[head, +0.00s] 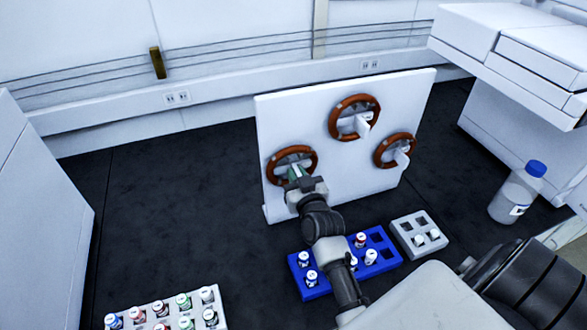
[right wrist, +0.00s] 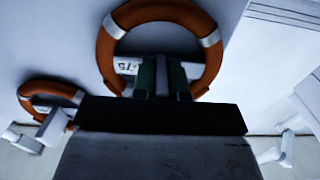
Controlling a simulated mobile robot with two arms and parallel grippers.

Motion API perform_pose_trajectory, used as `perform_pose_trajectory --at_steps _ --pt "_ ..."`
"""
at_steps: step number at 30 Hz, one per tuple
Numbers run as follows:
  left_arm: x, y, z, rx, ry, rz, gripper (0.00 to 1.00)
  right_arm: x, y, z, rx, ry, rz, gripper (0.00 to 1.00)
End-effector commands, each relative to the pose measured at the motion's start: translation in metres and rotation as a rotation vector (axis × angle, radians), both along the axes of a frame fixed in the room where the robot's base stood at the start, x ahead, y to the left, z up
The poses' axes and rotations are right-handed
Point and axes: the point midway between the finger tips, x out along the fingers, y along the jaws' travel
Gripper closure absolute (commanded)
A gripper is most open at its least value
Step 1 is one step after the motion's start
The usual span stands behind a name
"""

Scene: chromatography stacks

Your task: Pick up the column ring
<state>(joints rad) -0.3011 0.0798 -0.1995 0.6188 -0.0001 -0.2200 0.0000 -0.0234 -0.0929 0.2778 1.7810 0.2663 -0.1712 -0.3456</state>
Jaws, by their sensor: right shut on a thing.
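Three orange-brown column rings with silver bands are at a white upright panel (head: 345,155): the left ring (head: 312,155), the upper ring (head: 374,108) and the right ring (head: 408,142). My right gripper (head: 297,175) is at the lower part of the left ring and is shut on it. In the right wrist view the fingers (right wrist: 157,76) are at the lower part of the held ring (right wrist: 108,50), partly hiding it. A white label shows inside that ring. Another ring (right wrist: 24,92) shows at the left there. My left gripper is not in view.
A blue rack (head: 318,292) with capped vials lies below the panel, partly behind my arm. A grey rack (head: 402,238) is right of it, and a white vial rack (head: 214,318) is front left. A blue-capped bottle (head: 512,195) stands right.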

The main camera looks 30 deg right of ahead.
Motion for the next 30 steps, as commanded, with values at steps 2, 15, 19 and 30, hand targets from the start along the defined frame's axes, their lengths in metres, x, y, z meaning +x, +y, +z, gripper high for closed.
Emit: perform_pose_trajectory --at_steps 2,15,19,30 --pt "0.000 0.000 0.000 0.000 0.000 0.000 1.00 0.000 0.000 0.000 0.000 0.000 0.000 1.00" --pt "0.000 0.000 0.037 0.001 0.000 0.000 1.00 -0.024 0.006 0.026 -0.001 0.002 0.001 1.00" --pt "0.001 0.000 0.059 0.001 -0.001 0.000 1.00 -0.048 0.011 0.040 0.000 0.004 0.000 1.00" --pt "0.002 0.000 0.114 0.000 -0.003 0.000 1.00 -0.120 0.029 0.076 0.000 0.002 0.001 1.00"
